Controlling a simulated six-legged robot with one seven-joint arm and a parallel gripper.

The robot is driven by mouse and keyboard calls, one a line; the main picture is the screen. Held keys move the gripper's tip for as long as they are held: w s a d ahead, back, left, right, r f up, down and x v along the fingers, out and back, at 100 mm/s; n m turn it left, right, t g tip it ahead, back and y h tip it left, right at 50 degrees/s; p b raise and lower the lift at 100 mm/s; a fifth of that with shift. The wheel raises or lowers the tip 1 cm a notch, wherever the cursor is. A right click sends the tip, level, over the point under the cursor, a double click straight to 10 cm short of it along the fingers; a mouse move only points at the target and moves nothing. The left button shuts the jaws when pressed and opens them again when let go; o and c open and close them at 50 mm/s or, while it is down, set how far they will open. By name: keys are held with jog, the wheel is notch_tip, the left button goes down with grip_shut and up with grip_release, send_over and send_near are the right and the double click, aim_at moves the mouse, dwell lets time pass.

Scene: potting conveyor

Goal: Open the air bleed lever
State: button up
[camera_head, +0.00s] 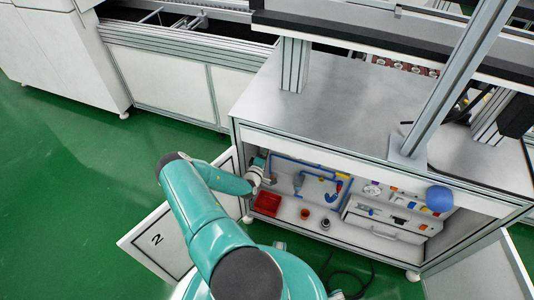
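Inside the open cabinet, blue pipes (292,160) run along the back panel. A small yellow part (343,176) and a small red part sit near the right end of the piping. Which small part is the air bleed lever I cannot tell at this size. My teal arm bends into the left side of the cabinet opening. My gripper (257,177) is at the left end of the piping, near the cabinet's left post. Its fingers are too small and partly hidden, so I cannot see whether they are open or touching anything.
A cabinet door marked 2 (157,240) stands open at left, another door (480,272) at right. A red bin (267,203), a red cup (305,214) and a dark cup (325,225) stand on the cabinet floor. A blue ball (440,198) is at the right. Green floor is clear at left.

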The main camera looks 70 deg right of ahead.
jog(key=shift+w+n, duration=0.1)
jog(key=shift+n, duration=0.6)
jog(key=o, duration=1)
jog(key=a, duration=0.4)
jog(key=w+a, duration=0.1)
jog(key=a, duration=0.8)
jog(key=shift+w+a, duration=0.2)
jog(key=shift+a, duration=0.15)
